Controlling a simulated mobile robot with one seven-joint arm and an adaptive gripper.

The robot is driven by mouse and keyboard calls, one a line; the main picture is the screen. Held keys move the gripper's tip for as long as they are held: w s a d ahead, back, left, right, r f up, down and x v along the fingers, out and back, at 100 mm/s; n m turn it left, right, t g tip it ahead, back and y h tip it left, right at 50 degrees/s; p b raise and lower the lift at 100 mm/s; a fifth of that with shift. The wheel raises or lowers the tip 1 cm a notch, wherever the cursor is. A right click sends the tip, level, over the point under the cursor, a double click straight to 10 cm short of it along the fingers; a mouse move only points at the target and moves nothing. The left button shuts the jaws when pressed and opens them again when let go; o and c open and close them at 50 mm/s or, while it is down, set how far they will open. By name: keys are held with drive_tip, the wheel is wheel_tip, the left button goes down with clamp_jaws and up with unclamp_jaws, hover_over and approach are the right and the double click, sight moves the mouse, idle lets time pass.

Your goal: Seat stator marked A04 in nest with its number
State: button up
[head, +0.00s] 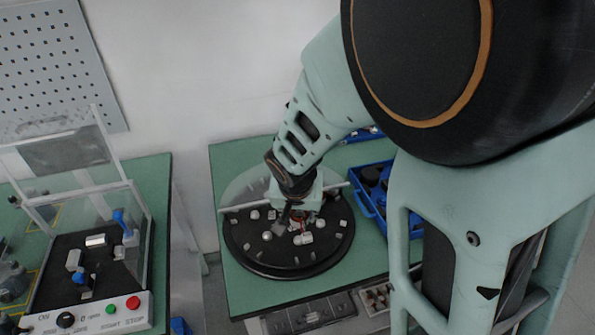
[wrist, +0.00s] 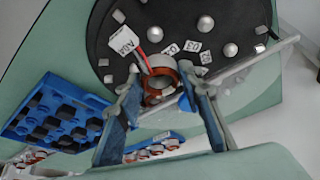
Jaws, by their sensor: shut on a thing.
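My gripper (wrist: 160,86) is shut on a stator (wrist: 157,84), a ring with copper windings, with one blue-grey finger on each side. Red and white leads run from it to a white tag (wrist: 123,41) that looks like A04. The plate also fills the top of the wrist view. It carries small posts and white number labels (wrist: 192,46); two seem to read 03 and 02. I cannot tell whether the stator touches the plate.
A pale bar (wrist: 249,64) and clear shield cross the plate close to my gripper. A blue tray (head: 366,208) with dark parts stands right of the plate. A test box with a clear lid and buttons (head: 133,302) stands on the left table, across a gap.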

drive_tip(key=b, duration=0.3)
hover_over(298, 236)
drive_tip(key=shift+s+f, duration=0.25)
drive_tip(key=shift+f, duration=1)
drive_tip(key=shift+s+f, duration=0.2)
drive_tip(key=shift+f, duration=1)
drive_tip(key=shift+f+b, duration=0.3)
drive_tip(key=shift+b, duration=0.05)
drive_tip(key=shift+f+b, duration=0.35)
drive_tip(key=shift+b, duration=0.05)
drive_tip(key=shift+f+b, duration=0.75)
drive_tip(key=shift+b, duration=0.15)
drive_tip(key=o, duration=1.3)
drive_tip(key=shift+o, duration=0.2)
drive_tip(key=shift+s+r, duration=0.1)
drive_tip(key=shift+r, duration=0.05)
drive_tip(key=v, duration=0.7)
drive_tip(key=shift+r, duration=0.1)
